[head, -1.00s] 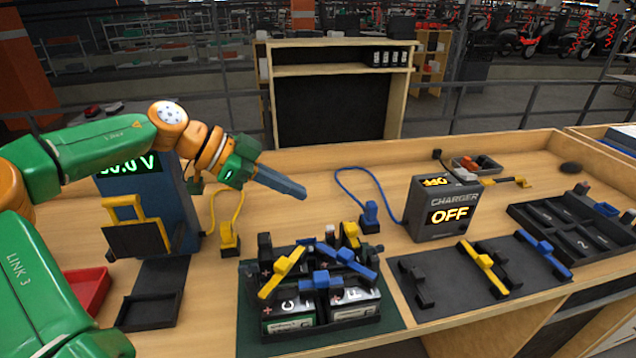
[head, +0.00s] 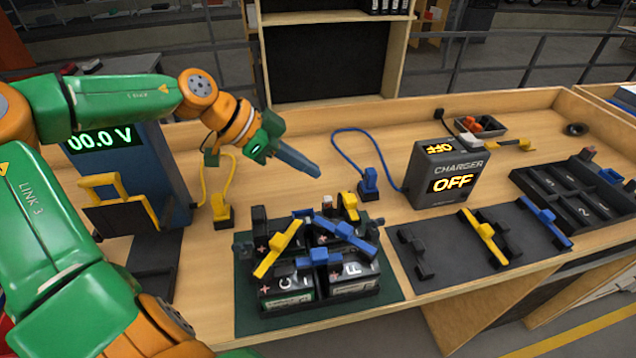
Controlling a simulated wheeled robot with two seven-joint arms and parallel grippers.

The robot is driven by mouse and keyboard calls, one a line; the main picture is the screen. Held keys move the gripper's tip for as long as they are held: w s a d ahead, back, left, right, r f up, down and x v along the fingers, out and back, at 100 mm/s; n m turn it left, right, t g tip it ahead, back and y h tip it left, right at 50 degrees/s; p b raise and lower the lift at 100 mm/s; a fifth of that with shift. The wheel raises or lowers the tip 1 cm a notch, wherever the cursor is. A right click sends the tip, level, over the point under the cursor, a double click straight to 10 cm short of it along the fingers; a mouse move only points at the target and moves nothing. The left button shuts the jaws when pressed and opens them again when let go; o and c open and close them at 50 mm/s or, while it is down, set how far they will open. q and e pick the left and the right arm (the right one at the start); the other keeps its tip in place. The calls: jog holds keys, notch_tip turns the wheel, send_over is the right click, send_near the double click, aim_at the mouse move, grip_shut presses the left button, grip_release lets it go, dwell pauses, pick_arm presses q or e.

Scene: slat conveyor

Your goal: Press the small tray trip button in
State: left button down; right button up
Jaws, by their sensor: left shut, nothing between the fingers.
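A small dark tray (head: 497,127) with red-orange pieces in it stands at the back right of the bench, behind the charger. I cannot make out a trip button for certain on or near it; it is too small or hidden. My left gripper (head: 316,171) reaches in from the left, above the bench. Its fingers are shut and empty, pointing right and downward. It is left of the blue plug (head: 369,181) and well apart from the small tray. My right gripper is not in view.
The charger (head: 447,170), reading OFF, stands between my left gripper and the small tray. A battery holder (head: 322,306) with yellow and blue handles is in front. A voltage box (head: 100,139) reads 00.0 V at left. A compartment tray (head: 570,200) is at right.

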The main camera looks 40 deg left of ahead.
aim_at(328, 199)
pick_arm(q)
jog(key=f, duration=0.1)
jog(key=w+d+f, duration=0.1)
jog(key=f, duration=0.1)
jog(key=f+p, duration=0.1)
jog(key=f, duration=0.1)
jog(key=shift+w+d, duration=0.3)
jog(key=shift+a+f, duration=0.15)
jog(key=shift+f, duration=0.4)
